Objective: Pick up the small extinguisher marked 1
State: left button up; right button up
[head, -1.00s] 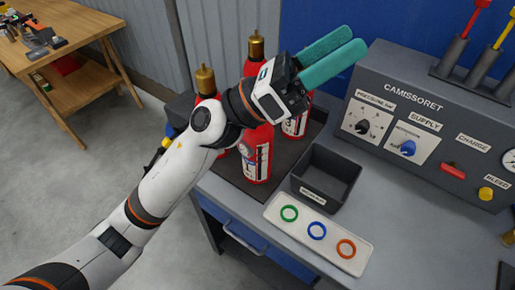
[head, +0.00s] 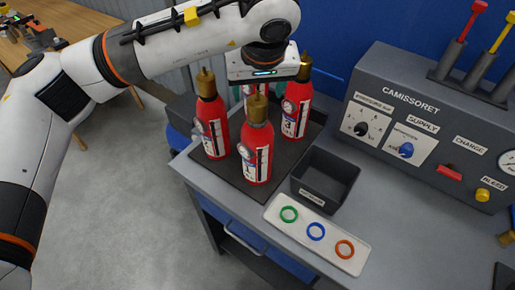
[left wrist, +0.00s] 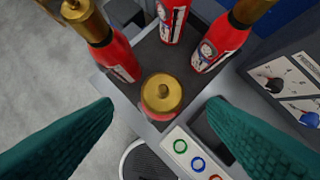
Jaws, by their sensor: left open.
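Several small red extinguishers with brass tops stand upright on a dark mat (head: 228,181): a front one (head: 257,158), a left one (head: 211,130), a right one (head: 296,105) and a back one mostly hidden behind my left gripper. I cannot read for sure which is marked 1. My right gripper is not in view.
A dark open bin (head: 326,179) and a white tray (head: 322,235) with green, blue and red-orange rings lie right of the mat. A grey control panel (head: 430,115) stands at the back right. A wooden table (head: 85,22) is far left.

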aim_at(258, 101)
pick_arm(q)
jog(key=x, duration=0.3)
jog(key=shift+p, duration=0.4)
jog(key=p+x, duration=0.3)
jog(key=x, duration=0.2)
jog(key=shift+d, duration=0.1)
jog(key=shift+w+f, duration=0.15)
jog(key=shift+f, duration=0.15)
grip_shut()
jog(key=shift+r, duration=0.15)
